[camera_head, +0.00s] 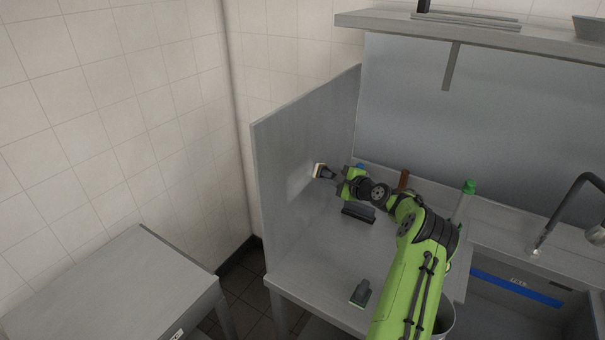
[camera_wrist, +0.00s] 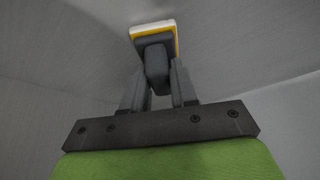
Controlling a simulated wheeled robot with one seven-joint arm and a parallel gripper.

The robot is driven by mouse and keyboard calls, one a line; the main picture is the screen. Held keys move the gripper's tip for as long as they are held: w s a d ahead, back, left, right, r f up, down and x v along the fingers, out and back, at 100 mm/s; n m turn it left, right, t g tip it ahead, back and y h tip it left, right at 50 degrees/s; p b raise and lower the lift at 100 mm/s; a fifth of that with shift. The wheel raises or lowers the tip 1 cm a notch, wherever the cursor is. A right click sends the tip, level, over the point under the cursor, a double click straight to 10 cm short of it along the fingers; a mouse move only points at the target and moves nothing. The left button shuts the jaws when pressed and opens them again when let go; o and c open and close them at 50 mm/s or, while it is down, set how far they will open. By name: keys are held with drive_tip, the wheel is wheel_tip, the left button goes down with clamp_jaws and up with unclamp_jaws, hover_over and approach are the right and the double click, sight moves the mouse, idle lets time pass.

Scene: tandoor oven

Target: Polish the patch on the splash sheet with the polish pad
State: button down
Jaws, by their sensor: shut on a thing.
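The splash sheet (camera_head: 290,150) is a grey metal panel standing upright at the left end of the counter. A paler, hazy patch (camera_head: 299,182) shows on it, just left of the pad. The polish pad (camera_head: 320,170) has a white face, a yellow layer and a dark handle. My gripper (camera_head: 340,175) is shut on the pad's handle. In the wrist view the pad (camera_wrist: 153,28) points away from my gripper (camera_wrist: 158,85), its white face towards the grey sheet. The pad is at or very close to the sheet; I cannot tell whether it touches.
A dark brush-like block (camera_head: 358,213) and a dark green-topped tool (camera_head: 361,293) lie on the counter (camera_head: 315,270). A green-capped bottle (camera_head: 466,196), a brown handle (camera_head: 404,179) and a sink with a tap (camera_head: 560,215) are to the right. A shelf (camera_head: 480,35) hangs above.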

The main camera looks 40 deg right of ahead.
drive_tip(key=shift+w, duration=0.1)
drive_tip(key=shift+a, duration=0.1)
drive_tip(key=shift+s+a, duration=0.3)
drive_tip(key=shift+a, duration=0.45)
drive_tip(key=shift+s+a, duration=0.35)
drive_tip(key=shift+a, duration=0.45)
drive_tip(key=shift+s+a, duration=0.3)
drive_tip(key=shift+a, duration=0.45)
drive_tip(key=shift+w, duration=0.15)
drive_tip(key=shift+d, duration=0.1)
drive_tip(key=shift+w+d, duration=0.25)
drive_tip(key=shift+d, duration=0.5)
drive_tip(key=shift+w+d, duration=0.25)
drive_tip(key=shift+d, duration=0.55)
drive_tip(key=shift+w+d, duration=0.25)
drive_tip(key=shift+d, duration=0.5)
drive_tip(key=shift+s+a, duration=0.3)
drive_tip(key=shift+a, duration=0.5)
drive_tip(key=shift+s+a, duration=0.25)
drive_tip(key=shift+a, duration=0.55)
drive_tip(key=shift+s+a, duration=0.3)
drive_tip(key=shift+a, duration=0.5)
